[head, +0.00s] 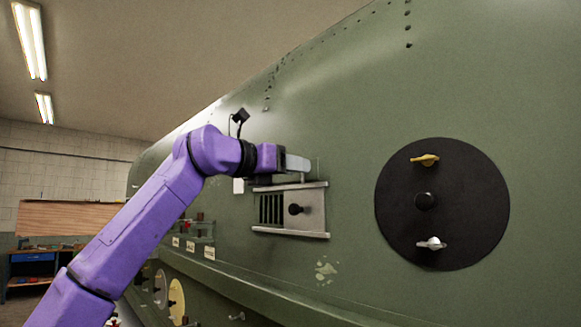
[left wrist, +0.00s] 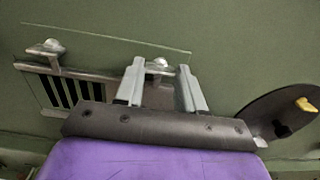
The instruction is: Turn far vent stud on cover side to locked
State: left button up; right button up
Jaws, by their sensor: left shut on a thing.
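The vent (head: 312,222) is a metal frame on the green fuselage, with dark slats on its left and a plain sliding cover with a black knob (head: 295,209) on its right. My left gripper (head: 298,164) is at the vent's upper rail and hides part of it. In the left wrist view a silver vent stud (left wrist: 158,63) on the cover side shows between my two fingers, which are shut on it. The stud's lock position cannot be read. Another silver stud (left wrist: 47,47) stands at the slat side, clear of the fingers. My right gripper is not in view.
A round black panel (head: 442,190) with a yellow latch (head: 425,160), a black knob and a white latch (head: 431,243) is to the right. Small labelled fittings (head: 192,246) sit lower left. The skin between vent and black panel is clear.

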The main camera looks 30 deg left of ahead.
pick_arm(q)
jog(key=shift+r, duration=0.1)
dwell(0.5)
jog(key=o, duration=1)
jog(key=shift+o, duration=0.2)
jog(key=shift+w, duration=0.1)
jog(key=b+v, duration=0.4)
jog(key=v, duration=0.6)
jog(key=shift+s, duration=0.25)
jog(key=shift+a, duration=0.1)
